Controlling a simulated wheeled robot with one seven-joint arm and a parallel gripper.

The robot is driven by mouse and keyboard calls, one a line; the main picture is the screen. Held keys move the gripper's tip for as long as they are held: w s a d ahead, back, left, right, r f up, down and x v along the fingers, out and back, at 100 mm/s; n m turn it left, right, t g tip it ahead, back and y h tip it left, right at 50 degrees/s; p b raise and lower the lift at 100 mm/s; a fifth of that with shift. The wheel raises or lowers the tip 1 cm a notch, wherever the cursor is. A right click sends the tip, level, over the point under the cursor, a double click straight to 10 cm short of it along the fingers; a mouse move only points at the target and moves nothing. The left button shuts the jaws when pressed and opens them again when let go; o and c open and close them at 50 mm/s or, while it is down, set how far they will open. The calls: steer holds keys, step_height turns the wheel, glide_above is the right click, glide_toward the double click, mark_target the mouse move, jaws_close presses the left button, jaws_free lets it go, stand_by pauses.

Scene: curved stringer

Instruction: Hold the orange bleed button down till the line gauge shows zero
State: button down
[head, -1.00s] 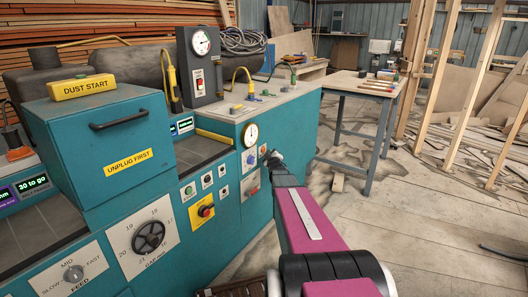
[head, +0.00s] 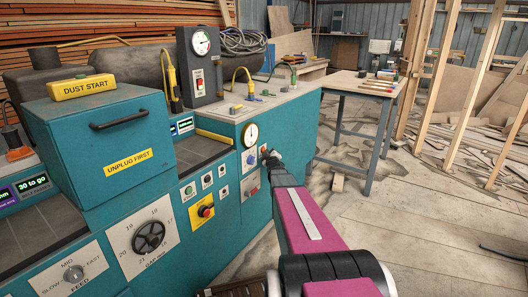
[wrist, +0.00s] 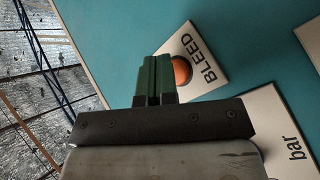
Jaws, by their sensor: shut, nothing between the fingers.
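The orange bleed button (wrist: 182,70) sits on a white plate marked BLEED (wrist: 205,58) in the wrist view. In the head view the button (head: 263,150) is a small orange spot on the teal machine's front, right of the gauge. My gripper (wrist: 157,58) is shut and empty, its green fingers together. Its tips lie beside the button in the wrist view, overlapping the plate; I cannot tell whether they touch it. The round white line gauge (head: 251,134) has a dark needle pointing roughly up; its figures are too small to read.
A plate marked bar (wrist: 280,125) is near my gripper in the wrist view. A blue knob (head: 250,158) and a red switch (head: 251,187) are below the gauge. A yellow-backed red button (head: 206,211) is further left.

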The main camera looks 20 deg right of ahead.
steer(key=shift+w+a, duration=0.3)
steer(key=shift+w, duration=0.05)
stand_by(0.5)
steer(key=shift+s, duration=0.1)
stand_by(1.4)
steer(key=shift+s+d, duration=0.55)
steer(key=shift+s, duration=0.05)
steer(key=shift+s+d, duration=0.8)
steer(key=shift+s, duration=0.2)
steer(key=shift+s+d, duration=0.75)
steer(key=shift+s, duration=0.25)
steer(key=s+a+f+m+g, duration=0.6)
steer(key=s+a+f+g, duration=0.35)
steer(key=s+a, duration=0.25)
steer(key=s+a+f+m+g+y, duration=0.1)
steer(key=s+a+g, duration=0.3)
steer(key=s, duration=0.6)
steer(key=s+a+f+m+g+y, duration=0.1)
steer(key=s+a+g, duration=0.4)
steer(key=s+a, duration=0.3)
steer(key=shift+s+a+y, duration=0.3)
steer(key=shift+s+a, duration=0.05)
steer(key=shift+s, duration=0.7)
